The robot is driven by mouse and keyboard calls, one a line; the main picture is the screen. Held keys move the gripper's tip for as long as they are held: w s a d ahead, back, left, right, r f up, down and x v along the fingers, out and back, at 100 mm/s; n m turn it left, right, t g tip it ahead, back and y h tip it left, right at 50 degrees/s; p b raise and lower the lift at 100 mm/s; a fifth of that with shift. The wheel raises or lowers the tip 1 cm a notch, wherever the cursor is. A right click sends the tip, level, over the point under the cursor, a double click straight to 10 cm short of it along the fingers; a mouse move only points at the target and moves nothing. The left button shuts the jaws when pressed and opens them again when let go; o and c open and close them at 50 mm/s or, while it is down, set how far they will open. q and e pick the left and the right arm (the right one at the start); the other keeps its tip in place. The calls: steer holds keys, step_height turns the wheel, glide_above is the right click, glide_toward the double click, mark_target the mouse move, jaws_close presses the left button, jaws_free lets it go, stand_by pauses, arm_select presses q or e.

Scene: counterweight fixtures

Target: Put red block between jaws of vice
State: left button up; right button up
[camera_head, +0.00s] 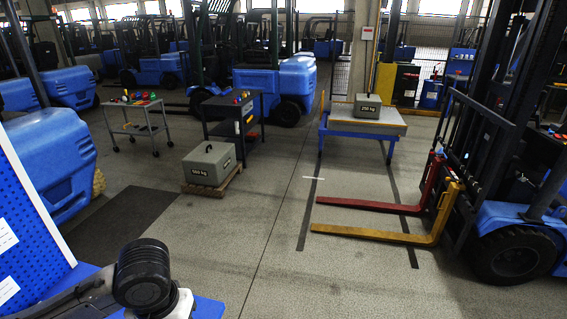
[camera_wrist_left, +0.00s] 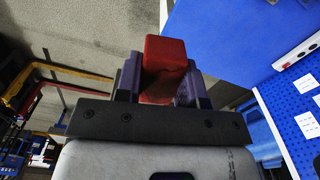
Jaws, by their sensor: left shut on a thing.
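The red block (camera_wrist_left: 165,52) is in the left wrist view, held between the two fingers of my left gripper (camera_wrist_left: 160,82). The gripper is shut on it, and the block's far end sticks out past the fingertips. Its lower part is hidden between the fingers. In the head view the block and the left fingers are not visible; only part of my arm shows at the bottom left. I cannot make out the vice in either view. My right gripper is not in view.
A blue surface (camera_wrist_left: 225,35) lies beside the block, with a blue pegboard (camera_wrist_left: 300,105) at its right. In the head view, a grey weight (camera_head: 209,163) sits on a pallet, and a forklift with red and yellow forks (camera_head: 375,235) stands right. Open floor lies between.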

arm_select(q)
steer(key=s+r+p, duration=0.3)
steer(key=r+p, duration=1.8)
steer(key=r, duration=0.3)
steer(key=s+f, duration=0.4)
steer(key=f, duration=0.1)
steer(key=shift+f, duration=0.1)
